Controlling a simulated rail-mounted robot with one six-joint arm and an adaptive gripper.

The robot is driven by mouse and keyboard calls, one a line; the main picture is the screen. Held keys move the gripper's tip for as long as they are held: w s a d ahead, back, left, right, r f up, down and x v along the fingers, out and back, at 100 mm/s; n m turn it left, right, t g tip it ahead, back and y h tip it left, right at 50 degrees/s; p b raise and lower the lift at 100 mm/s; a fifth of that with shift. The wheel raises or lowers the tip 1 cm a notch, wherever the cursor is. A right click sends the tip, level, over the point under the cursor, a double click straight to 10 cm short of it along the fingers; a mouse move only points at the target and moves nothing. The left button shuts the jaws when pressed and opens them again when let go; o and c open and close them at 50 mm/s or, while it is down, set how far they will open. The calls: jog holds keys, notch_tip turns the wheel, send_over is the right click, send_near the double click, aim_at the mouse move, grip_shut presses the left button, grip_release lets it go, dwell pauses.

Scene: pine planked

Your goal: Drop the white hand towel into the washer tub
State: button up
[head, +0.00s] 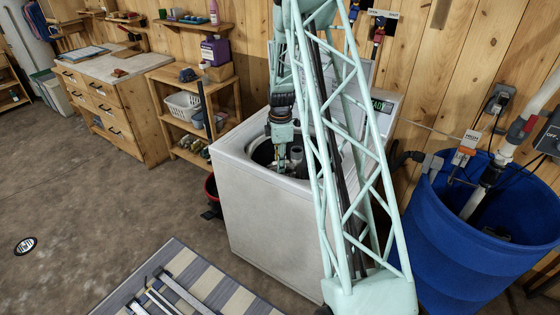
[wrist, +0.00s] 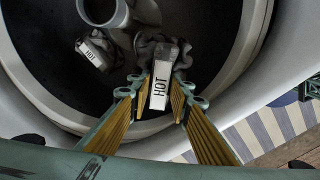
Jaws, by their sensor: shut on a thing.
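The washer (head: 262,205) is a white top-loader with its lid up. In the wrist view, the dark tub (wrist: 45,62) surrounds my gripper (wrist: 160,100). The yellow-padded fingers are closed on a crumpled greyish thing with a white tag (wrist: 160,82) reading HOT. I cannot tell for certain that it is the white hand towel. A similar HOT-tagged item (wrist: 95,52) lies in the tub. The head view hides the held thing.
The tub's pale central post (wrist: 103,12) stands near the fingers. A blue barrel (head: 455,235) with pipes is at right. Wooden shelves (head: 190,112) with a white basket stand left. A striped rug (head: 205,268) lies in front.

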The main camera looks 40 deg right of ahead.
jog(key=shift+f+b, duration=0.7)
jog(key=shift+f, duration=2)
jog(key=o, duration=1)
jog(key=shift+r, duration=0.1)
jog(key=shift+s+r, duration=0.1)
jog(key=shift+r, duration=5.8)
